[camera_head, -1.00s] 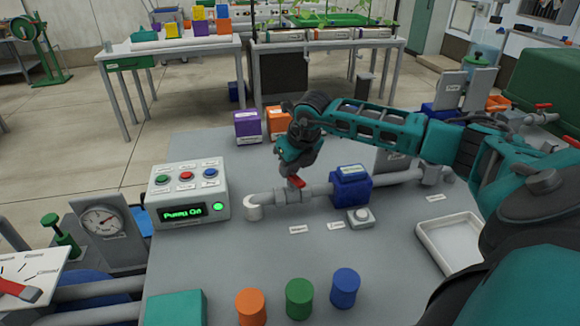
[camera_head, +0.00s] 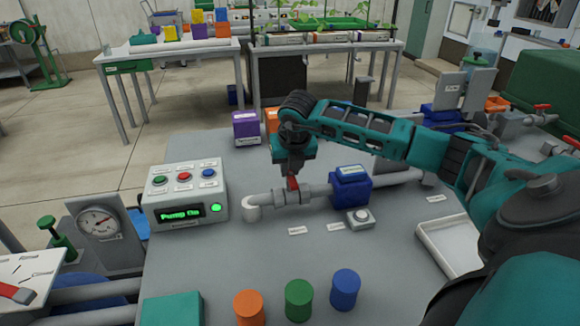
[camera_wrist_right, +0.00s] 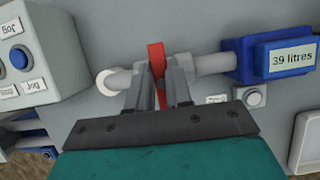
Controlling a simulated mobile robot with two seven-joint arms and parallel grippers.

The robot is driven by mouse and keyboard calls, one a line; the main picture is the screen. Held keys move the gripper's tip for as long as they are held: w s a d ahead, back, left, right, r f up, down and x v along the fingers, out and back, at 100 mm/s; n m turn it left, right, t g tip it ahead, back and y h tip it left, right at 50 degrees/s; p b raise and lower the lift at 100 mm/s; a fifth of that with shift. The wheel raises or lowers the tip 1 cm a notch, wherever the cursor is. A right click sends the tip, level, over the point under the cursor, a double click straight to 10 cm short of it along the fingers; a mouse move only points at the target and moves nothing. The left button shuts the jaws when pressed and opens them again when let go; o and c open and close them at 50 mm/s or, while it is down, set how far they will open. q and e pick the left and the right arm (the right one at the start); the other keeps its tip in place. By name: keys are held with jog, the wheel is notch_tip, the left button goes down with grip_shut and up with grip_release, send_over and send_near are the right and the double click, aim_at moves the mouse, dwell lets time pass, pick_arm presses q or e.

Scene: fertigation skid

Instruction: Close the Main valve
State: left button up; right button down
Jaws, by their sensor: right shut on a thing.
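A valve with a red handle (camera_head: 293,183) sits on the grey pipe on the table, between the pipe's white bend and the blue flow meter. My right gripper (camera_head: 291,174) reaches down onto this handle. In the right wrist view, the two fingers of the gripper (camera_wrist_right: 160,78) are on either side of the red handle (camera_wrist_right: 155,54) and shut on it. The handle there lies across the pipe (camera_wrist_right: 214,64). Part of the valve body is hidden behind the fingers. I cannot read a label naming this valve. My left gripper is not in view.
The blue flow meter (camera_head: 350,184) is right of the valve; its display reads 39 litres (camera_wrist_right: 290,57). A control box (camera_head: 184,194) at left reads "Pump On". Orange (camera_head: 249,307), green (camera_head: 299,299) and blue (camera_head: 345,289) cylinders stand in front. A white tray (camera_head: 428,238) is at right.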

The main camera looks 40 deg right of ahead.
jog(key=c, duration=1)
grip_release()
jog(key=shift+c, duration=0.2)
jog(key=shift+r, duration=0.1)
jog(key=v, duration=1.2)
jog(key=shift+s+r, duration=0.2)
jog(key=shift+r, duration=0.15)
jog(key=shift+a, duration=0.15)
